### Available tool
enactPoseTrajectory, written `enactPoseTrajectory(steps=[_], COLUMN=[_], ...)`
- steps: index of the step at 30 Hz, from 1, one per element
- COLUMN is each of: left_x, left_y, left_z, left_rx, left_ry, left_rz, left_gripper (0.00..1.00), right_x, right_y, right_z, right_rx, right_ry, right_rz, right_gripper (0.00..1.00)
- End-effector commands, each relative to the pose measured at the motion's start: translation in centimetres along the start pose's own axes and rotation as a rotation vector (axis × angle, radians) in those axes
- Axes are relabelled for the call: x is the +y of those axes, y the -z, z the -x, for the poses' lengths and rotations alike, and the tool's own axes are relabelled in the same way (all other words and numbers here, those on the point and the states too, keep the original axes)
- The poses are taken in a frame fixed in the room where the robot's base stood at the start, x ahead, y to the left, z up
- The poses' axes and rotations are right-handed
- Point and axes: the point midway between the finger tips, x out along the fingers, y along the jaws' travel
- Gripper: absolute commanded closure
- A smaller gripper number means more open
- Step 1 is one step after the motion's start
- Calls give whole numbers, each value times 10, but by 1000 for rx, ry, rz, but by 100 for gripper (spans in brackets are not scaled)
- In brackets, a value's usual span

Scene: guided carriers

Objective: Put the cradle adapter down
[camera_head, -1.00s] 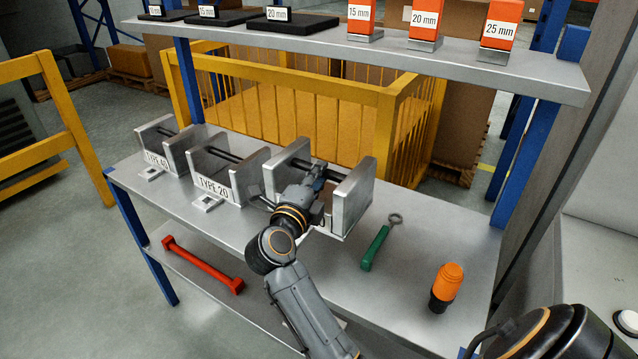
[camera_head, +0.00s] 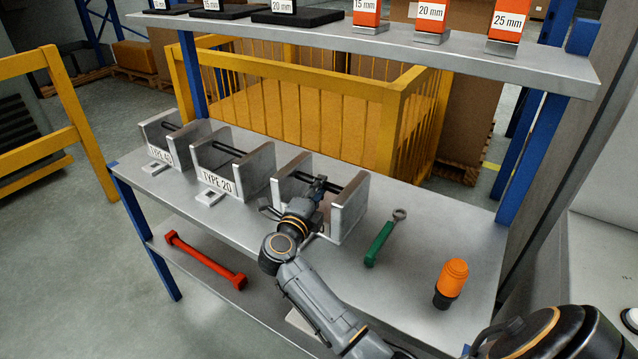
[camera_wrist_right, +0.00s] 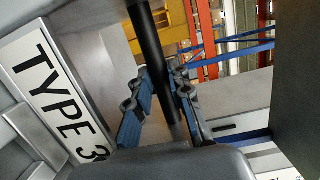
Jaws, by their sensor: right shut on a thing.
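The cradle adapter (camera_head: 350,207) is a grey U-shaped holder with two upright side walls and dark cross rods. It is at the right end of the row of adapters, upright, and looks level with the bench top; the arm partly hides its base. My right gripper (camera_head: 318,188) is shut on its dark rod between the walls. In the right wrist view, the blue-padded fingers (camera_wrist_right: 160,100) lie either side of the black rod (camera_wrist_right: 151,42). The label (camera_wrist_right: 58,95) reads "TYPE 3", the rest cut off. My left gripper is not in view.
The TYPE 20 adapter (camera_head: 262,165) and TYPE 40 adapter (camera_head: 150,126) stand to the left on the bench (camera_head: 405,290). A shelf (camera_head: 450,58) spans above; a red bar (camera_head: 205,260) is below.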

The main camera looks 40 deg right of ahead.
Motion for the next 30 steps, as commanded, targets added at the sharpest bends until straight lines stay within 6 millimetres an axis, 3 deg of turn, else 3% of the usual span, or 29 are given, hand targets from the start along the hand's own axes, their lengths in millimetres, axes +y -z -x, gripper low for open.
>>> enactPoseTrajectory(steps=[4,5,8,20,30], left_x=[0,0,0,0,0], left_y=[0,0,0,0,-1], left_z=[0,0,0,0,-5], left_rx=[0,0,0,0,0], left_ry=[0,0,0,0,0], left_rz=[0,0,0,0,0], left_gripper=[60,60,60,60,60], right_x=[-4,2,1,2,4], right_y=[-1,0,0,0,0], right_z=[0,0,0,8,74], right_rx=[-1,0,0,-1,-1], right_ry=[8,-3,-3,-4,-8], right_rz=[-3,2,1,1,0], right_gripper=[100,76,58,58,58])
